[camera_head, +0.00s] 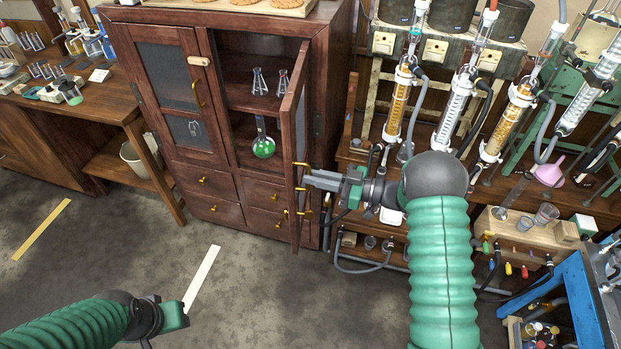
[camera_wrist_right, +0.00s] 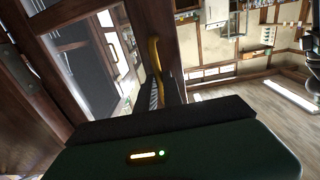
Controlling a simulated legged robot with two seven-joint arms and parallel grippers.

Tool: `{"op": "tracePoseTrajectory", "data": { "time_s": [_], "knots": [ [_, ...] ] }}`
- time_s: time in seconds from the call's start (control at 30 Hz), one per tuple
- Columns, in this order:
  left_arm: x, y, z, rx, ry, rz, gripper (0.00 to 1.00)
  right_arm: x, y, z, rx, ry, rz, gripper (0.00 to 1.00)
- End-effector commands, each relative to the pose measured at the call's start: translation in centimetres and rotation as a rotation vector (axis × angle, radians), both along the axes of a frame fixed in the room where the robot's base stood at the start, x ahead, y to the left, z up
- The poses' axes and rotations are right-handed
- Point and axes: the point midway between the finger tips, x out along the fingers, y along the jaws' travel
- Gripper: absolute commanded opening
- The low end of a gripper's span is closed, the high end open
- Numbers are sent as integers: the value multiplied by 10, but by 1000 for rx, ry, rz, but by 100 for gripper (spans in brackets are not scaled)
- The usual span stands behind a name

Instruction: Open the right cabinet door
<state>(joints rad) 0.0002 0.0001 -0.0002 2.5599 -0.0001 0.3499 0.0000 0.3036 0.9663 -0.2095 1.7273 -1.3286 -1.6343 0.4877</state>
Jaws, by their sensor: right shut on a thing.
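The wooden cabinet stands in the middle of the head view. Its right door (camera_head: 294,130) is swung well out toward me, seen nearly edge-on, so the right half is exposed. The left door (camera_head: 165,85) is closed. My right gripper (camera_head: 309,178) is at the outer face of the right door, shut on its brass handle (camera_head: 301,164). In the right wrist view the curved handle (camera_wrist_right: 154,60) rises just beyond the gripper body. My left gripper (camera_head: 172,318) is low at the left, over the floor, away from the cabinet; its fingers are not clear.
Inside the cabinet are a flask of green liquid (camera_head: 263,143) and small clear flasks (camera_head: 258,80). A bench with glass columns (camera_head: 399,95) stands close on the right. A wooden table (camera_head: 90,105) stands at the left. The floor (camera_head: 250,290) before the cabinet is clear.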

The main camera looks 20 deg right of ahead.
Motion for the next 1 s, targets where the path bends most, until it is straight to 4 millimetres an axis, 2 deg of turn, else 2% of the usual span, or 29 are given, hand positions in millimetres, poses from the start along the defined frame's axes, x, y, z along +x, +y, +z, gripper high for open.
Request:
{"op": "tracePoseTrajectory", "data": {
  "time_s": [0.03,0.43,0.47,0.6,1.0],
  "knots": [
    [0,0,1,0,0,0,36,5,-6,7,1,-16,-17,0],
    [0,0,1,0,0,0,36,5,-7,8,0,-19,-16,0],
    [0,0,1,0,0,0,36,5,-7,8,0,-19,-16,12],
    [0,0,1,0,0,0,36,4,-6,7,1,-16,-14,30],
    [0,0,0,0,0,0,36,2,-5,4,1,-11,-10,32]
  ]
}}
